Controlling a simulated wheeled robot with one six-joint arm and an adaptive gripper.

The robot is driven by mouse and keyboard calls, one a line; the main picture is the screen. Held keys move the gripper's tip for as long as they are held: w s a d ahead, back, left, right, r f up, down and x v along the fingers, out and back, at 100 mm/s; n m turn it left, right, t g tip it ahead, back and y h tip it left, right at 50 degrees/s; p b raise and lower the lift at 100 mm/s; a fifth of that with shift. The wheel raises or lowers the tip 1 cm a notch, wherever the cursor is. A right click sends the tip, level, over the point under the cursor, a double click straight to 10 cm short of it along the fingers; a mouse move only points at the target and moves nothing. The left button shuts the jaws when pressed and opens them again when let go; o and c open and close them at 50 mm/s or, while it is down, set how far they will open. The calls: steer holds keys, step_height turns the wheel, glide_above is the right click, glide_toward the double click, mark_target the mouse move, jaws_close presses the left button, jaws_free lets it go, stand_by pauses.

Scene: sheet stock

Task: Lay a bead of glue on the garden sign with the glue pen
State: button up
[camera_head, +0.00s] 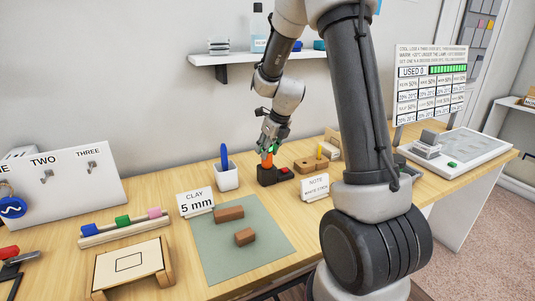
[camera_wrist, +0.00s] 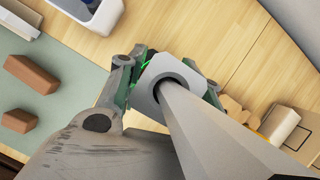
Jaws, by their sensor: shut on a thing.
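My gripper (camera_head: 268,150) points down at the back of the table, its fingers closed around the upper part of an orange item, which appears to be the glue pen (camera_head: 267,161). The pen's lower end is at a dark holder block (camera_head: 269,176); I cannot tell whether it is seated in it. In the wrist view the gripper (camera_wrist: 170,85) has its green-edged fingers on either side of a pale plate and a grey tapered shape, which hide the pen. A pale board with a dark rectangle outline, perhaps the garden sign (camera_head: 108,268), rests on a wooden stand at front left.
A white cup with a blue item (camera_head: 226,178) stands left of the holder. A wooden block with a yellow stick (camera_head: 311,164) and a note card (camera_head: 315,188) stand right. A green mat (camera_head: 215,262) bears two brown blocks. A rack of coloured blocks (camera_head: 122,228) is left.

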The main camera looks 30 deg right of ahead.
steer(key=shift+r, duration=0.2)
steer(key=shift+r, duration=4.15)
